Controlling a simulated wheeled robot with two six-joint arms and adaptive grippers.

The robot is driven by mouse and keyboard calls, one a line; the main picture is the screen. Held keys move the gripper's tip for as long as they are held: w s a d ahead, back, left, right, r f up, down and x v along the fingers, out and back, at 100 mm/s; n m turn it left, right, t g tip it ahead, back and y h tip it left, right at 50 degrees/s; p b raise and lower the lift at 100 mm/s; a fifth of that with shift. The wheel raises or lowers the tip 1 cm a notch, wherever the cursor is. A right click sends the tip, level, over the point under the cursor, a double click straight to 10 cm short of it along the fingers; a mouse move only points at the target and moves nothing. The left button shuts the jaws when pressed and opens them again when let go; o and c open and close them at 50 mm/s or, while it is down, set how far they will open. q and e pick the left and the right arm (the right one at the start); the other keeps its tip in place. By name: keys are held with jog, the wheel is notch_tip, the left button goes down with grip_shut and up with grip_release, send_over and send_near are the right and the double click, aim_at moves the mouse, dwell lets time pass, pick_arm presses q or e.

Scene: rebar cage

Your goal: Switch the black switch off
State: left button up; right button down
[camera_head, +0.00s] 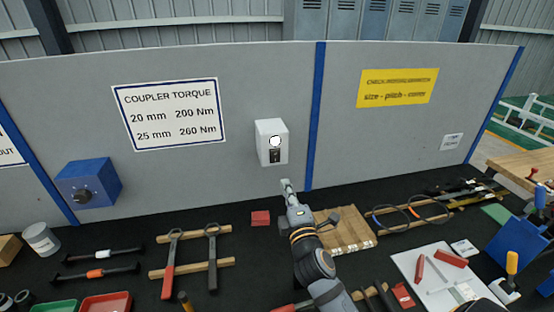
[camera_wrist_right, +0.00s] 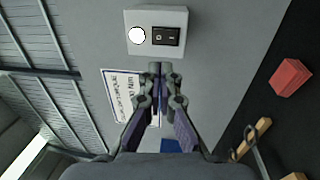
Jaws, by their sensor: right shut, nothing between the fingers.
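The black switch (camera_head: 274,156) is a small rocker on a white box fixed to the grey panel, below a round white light. In the right wrist view the rocker (camera_wrist_right: 166,36) sits beside the round light and bears the marks O and I. My right gripper (camera_head: 286,184) is shut and empty, just below the white box in the head view. In the wrist view its closed fingertips (camera_wrist_right: 161,68) point at the box's edge near the switch, and I cannot tell any contact. My left gripper is not in view.
A blue box with a knob (camera_head: 88,184) is on the panel at left. The panel around the white box (camera_head: 264,131) is clear.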

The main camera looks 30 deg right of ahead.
aim_at(275, 153)
jog(key=p+x, duration=0.3)
jog(key=x, duration=0.7)
jog(key=shift+w+r, duration=0.1)
jog(key=shift+r, duration=0.05)
jog(key=shift+w+d, duration=0.2)
jog(key=shift+w, duration=0.45)
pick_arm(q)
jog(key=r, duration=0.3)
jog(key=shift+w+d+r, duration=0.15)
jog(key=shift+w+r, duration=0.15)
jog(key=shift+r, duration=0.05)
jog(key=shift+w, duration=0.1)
pick_arm(e)
jog(key=shift+w+r, duration=0.15)
jog(key=shift+w, duration=0.1)
